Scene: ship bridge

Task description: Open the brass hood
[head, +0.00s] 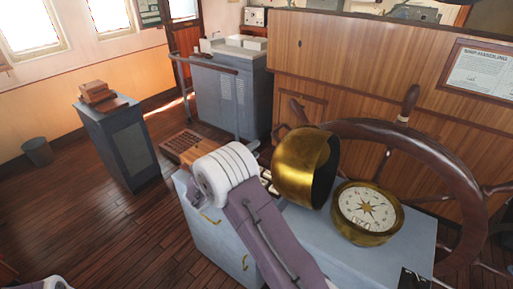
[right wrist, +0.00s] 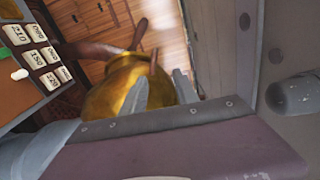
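The brass hood (head: 298,170) is tilted up on its side above the grey pedestal, its dark hollow facing right. The compass (head: 366,212), with a pale star-marked dial in a brass bowl, lies uncovered to its right. My right gripper (head: 268,181) is just left of the hood, partly hidden by my wrist. In the right wrist view its two fingers (right wrist: 160,88) stand apart, with the hood (right wrist: 125,72) right in front of them. I cannot tell whether they touch it. My left gripper is not in view.
A large wooden ship's wheel (head: 455,180) stands right behind the compass. A panel with numbered white keys (right wrist: 40,58) is left in the right wrist view. A dark cabinet (head: 120,145) and a grey console (head: 228,95) stand farther back. Open plank floor (head: 70,220) lies left.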

